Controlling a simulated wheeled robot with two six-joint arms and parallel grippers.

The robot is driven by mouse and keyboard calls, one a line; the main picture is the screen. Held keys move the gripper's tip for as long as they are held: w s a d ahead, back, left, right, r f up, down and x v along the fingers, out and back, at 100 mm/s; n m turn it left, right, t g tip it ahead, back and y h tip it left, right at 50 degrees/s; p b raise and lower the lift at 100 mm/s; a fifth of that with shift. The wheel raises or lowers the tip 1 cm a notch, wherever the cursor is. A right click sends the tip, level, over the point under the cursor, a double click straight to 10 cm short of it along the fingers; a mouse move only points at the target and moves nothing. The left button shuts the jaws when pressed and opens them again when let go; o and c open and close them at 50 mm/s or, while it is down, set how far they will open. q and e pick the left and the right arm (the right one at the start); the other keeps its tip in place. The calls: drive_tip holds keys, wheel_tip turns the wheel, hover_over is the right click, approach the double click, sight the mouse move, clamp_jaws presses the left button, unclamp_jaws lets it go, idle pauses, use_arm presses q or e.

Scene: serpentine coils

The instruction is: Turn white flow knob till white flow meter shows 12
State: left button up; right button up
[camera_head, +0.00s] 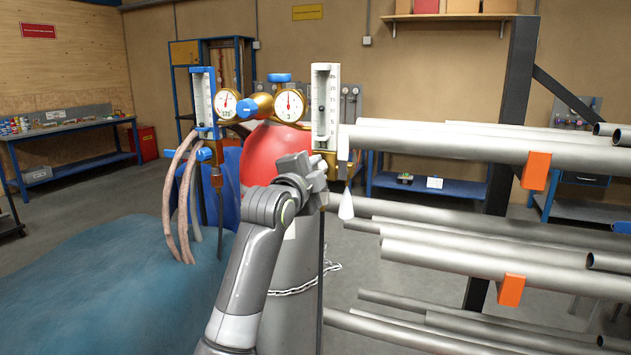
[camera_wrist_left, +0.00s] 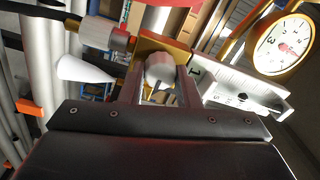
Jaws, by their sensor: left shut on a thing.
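The white flow meter (camera_head: 326,85) is an upright scaled tube right of the gauges. Its numbers are too small for a sure reading. In the left wrist view the meter (camera_wrist_left: 240,95) lies slanted at the right, partly cut off by my gripper body. My left gripper (camera_head: 318,172) is just below the meter. In the wrist view my left gripper (camera_wrist_left: 160,85) has its two fingers on either side of the pale white flow knob (camera_wrist_left: 160,70) and is shut on it. In the head view the gripper hides the knob. My right gripper is not in view.
A white cone (camera_head: 346,205) hangs close right of my gripper. Two round gauges (camera_head: 289,105) and a blue flow meter (camera_head: 203,97) stand to the left. A red-topped cylinder (camera_head: 268,155) is behind my arm. Grey pipes (camera_head: 450,145) on a rack crowd the right.

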use_arm(q)
drive_tip(key=shift+m+b, duration=0.35)
drive_tip(key=shift+m, duration=0.25)
drive_tip(key=shift+r, duration=0.2)
drive_tip(key=o, duration=0.6)
drive_tip(key=shift+c, duration=0.2)
drive_tip(key=o, duration=0.4)
drive_tip(key=shift+w+f, duration=0.2)
drive_tip(key=shift+w, duration=0.05)
drive_tip(key=shift+s, duration=0.1)
drive_tip(key=b+v, duration=0.5)
drive_tip(key=v, duration=1.2)
drive_tip(key=shift+a, duration=0.25)
